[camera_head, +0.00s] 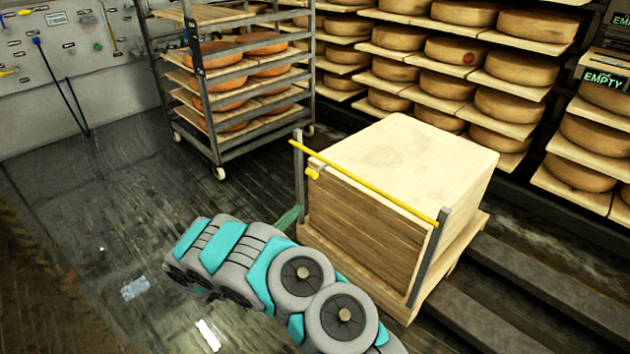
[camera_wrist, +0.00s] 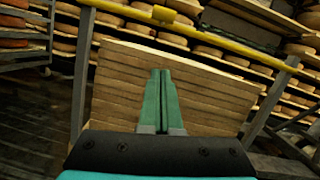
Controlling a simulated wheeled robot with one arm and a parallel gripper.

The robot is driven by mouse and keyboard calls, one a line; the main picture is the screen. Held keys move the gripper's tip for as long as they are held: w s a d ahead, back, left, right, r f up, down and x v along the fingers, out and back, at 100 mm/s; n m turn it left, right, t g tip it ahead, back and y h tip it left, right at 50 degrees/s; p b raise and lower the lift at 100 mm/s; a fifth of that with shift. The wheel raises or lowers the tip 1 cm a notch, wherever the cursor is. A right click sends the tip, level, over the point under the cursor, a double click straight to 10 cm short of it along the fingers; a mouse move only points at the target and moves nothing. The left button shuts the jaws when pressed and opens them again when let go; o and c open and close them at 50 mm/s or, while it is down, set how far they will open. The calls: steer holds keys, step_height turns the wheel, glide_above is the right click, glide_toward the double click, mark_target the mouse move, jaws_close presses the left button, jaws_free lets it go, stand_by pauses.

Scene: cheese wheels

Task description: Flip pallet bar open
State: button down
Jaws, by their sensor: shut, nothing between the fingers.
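The yellow pallet bar (camera_head: 372,184) runs level across the top front of a stack of wooden boards (camera_head: 365,222), between two grey metal posts (camera_head: 299,180). A short yellow handle (camera_head: 313,173) sits near its left end. In the wrist view the bar (camera_wrist: 215,45) crosses above the gripper, with a yellow block (camera_wrist: 164,14) on it. My gripper (camera_wrist: 160,74) has its green fingers together, with nothing between them. It points at the front of the stack, below the bar, and does not appear to touch it. In the head view my arm hides most of the gripper.
The stack stands on a wooden pallet (camera_head: 455,262). A wheeled metal rack (camera_head: 215,110) with orange cheese wheels stands behind to the left. Shelves of cheese wheels (camera_head: 455,55) line the back. Low rails (camera_head: 520,295) lie at the right. The floor at left is clear.

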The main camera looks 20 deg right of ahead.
steer(key=shift+d, duration=0.1)
steer(key=w+d+r+p, duration=0.1)
steer(key=w+d+r, duration=0.3)
steer(key=d+r, duration=0.2)
steer(key=shift+w+d+r, duration=0.15)
steer(key=shift+w+d, duration=0.05)
steer(key=shift+d, duration=1.1)
